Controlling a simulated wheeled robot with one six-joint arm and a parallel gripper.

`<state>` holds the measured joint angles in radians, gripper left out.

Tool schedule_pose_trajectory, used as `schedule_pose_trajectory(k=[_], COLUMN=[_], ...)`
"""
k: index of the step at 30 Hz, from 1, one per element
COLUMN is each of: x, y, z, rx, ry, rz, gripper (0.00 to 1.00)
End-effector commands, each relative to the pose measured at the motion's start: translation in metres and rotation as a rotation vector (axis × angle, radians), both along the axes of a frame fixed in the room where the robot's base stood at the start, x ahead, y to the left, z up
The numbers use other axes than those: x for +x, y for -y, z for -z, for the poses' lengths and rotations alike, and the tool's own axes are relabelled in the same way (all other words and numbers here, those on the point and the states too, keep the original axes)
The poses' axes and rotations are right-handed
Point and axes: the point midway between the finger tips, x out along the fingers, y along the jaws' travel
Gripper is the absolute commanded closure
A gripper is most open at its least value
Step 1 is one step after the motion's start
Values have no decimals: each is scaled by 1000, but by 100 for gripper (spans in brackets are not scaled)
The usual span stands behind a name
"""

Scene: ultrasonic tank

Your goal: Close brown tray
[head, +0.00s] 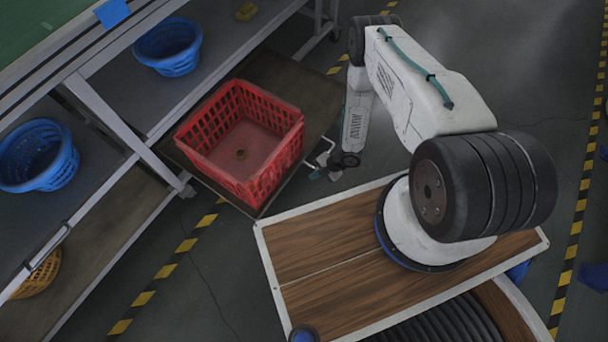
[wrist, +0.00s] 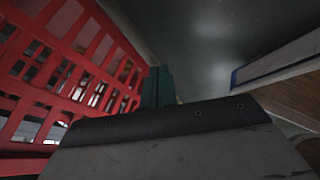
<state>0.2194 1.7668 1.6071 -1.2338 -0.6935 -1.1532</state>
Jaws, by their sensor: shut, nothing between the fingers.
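The brown tray (head: 308,88) is a flat dark board pulled out from the grey shelf unit. A red crate (head: 212,165) with slotted walls stands on it, holding one small brownish item. A pale bent bar, apparently a handle, shows at the tray's front edge. My gripper (head: 318,174) is low beside that edge, to the right of the crate. I cannot tell whether it touches the tray or bar. In the wrist view, the green fingers (wrist: 157,86) are together and empty, with the red crate (wrist: 70,65) close on the left.
The shelf holds blue baskets (head: 168,48) and an orange basket (head: 38,274). A wood-topped base with white edging (head: 330,245) lies close below the tray, with a narrow floor gap between. Yellow-black tape (head: 165,270) marks the floor.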

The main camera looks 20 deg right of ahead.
Motion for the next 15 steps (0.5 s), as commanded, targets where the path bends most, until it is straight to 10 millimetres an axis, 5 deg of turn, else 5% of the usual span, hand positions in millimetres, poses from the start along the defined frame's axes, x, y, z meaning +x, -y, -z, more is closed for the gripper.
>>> schedule_pose_trajectory(k=[15], x=[23], y=[-59], z=[73], rx=[-3], ry=[2], rz=[-3], gripper=[100])
